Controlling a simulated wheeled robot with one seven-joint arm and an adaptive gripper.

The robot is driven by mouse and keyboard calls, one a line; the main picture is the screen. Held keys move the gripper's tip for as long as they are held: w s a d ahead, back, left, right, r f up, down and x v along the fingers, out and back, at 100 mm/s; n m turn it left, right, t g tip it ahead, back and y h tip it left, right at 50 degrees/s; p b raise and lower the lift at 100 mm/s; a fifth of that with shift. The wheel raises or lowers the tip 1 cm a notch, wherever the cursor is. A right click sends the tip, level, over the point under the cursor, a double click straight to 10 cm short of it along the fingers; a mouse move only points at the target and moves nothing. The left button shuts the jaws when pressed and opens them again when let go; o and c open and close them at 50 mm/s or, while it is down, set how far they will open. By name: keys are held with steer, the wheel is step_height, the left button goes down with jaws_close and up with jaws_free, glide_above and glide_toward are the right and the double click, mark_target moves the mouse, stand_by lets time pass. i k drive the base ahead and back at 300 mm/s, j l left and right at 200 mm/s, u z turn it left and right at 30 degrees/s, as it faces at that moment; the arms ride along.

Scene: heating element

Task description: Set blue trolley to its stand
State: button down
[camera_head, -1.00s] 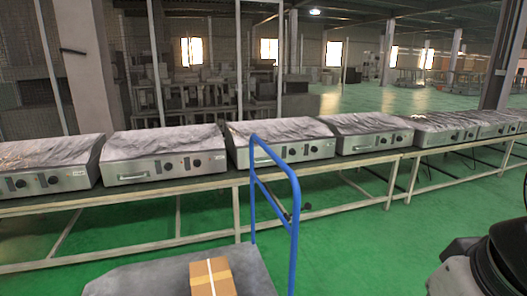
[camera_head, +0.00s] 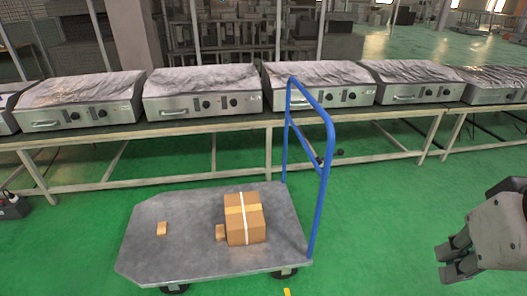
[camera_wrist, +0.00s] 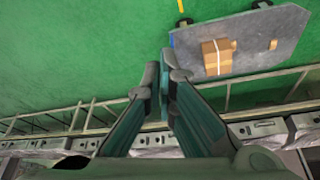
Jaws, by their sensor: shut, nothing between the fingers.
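The blue trolley has a grey flat bed (camera_head: 180,250) and a blue push handle (camera_head: 322,180) at its right end. It stands on the green floor in front of the long bench. A taped cardboard box (camera_head: 244,219) and two small brown blocks lie on the bed. My gripper (camera_head: 450,264) is at the right, apart from the handle, shut and empty. In the wrist view my gripper (camera_wrist: 168,72) points over the floor, and the trolley bed (camera_wrist: 270,40) lies at upper right. No stand for the trolley can be made out.
A long bench (camera_head: 200,128) with several steel heating units (camera_head: 203,92) runs behind the trolley. A dark object (camera_head: 12,206) is on the floor at far left. A yellow floor mark (camera_head: 287,292) lies in front. Green floor between handle and gripper is clear.

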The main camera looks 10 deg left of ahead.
mark_target(190, 253)
steer(key=i+l, duration=0.4)
steer(key=i, duration=0.15)
steer(key=i+l, duration=0.35)
steer(key=i, duration=0.2)
steer(key=u, duration=0.05)
